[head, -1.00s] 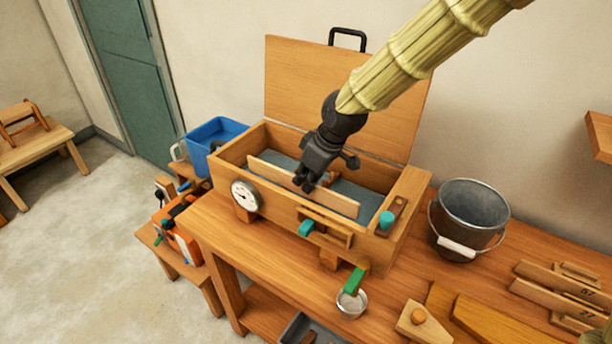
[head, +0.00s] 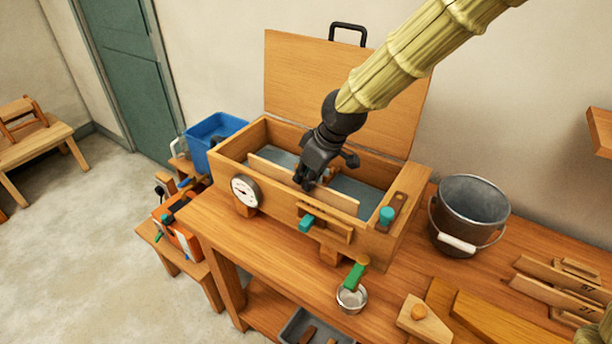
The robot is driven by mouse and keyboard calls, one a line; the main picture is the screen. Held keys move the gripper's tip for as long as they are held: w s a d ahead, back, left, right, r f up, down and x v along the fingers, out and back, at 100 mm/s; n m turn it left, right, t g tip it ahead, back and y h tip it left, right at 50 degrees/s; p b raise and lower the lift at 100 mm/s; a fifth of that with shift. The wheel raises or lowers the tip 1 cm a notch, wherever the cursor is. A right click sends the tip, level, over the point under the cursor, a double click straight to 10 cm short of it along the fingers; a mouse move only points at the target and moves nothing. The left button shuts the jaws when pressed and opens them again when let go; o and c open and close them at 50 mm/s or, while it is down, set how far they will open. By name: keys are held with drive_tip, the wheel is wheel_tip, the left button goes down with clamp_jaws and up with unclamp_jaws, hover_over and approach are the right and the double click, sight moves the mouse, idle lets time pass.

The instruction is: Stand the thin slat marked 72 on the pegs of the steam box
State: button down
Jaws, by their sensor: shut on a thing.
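The steam box (head: 398,222) stands on the bench with its lid raised at the back. Its inside shows a grey-blue floor. My gripper (head: 306,187) is inside the open box, shut on the upper edge of a thin wooden slat (head: 338,199). The slat stands on edge, lengthwise, close behind the front wall, its top edge near the rim. Its lower edge is hidden by the front wall, so I cannot tell whether it touches the pegs. The pegs and the number on the slat are not visible.
A round gauge (head: 245,191) and teal-handled latch (head: 306,224) are on the box front. A metal bucket (head: 470,215) stands right of the box. Other slats (head: 556,296), one marked 57, lie at the right. A small metal cup (head: 351,298) is in front; a blue bin (head: 213,140) is left.

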drive_tip(key=shift+f, duration=0.3)
idle(0.6)
drive_tip(key=c, duration=1.5)
unclamp_jaws()
drive_tip(key=shift+r, duration=0.15)
drive_tip(key=shift+r+p, duration=4.35)
drive_tip(key=shift+r, duration=1.05)
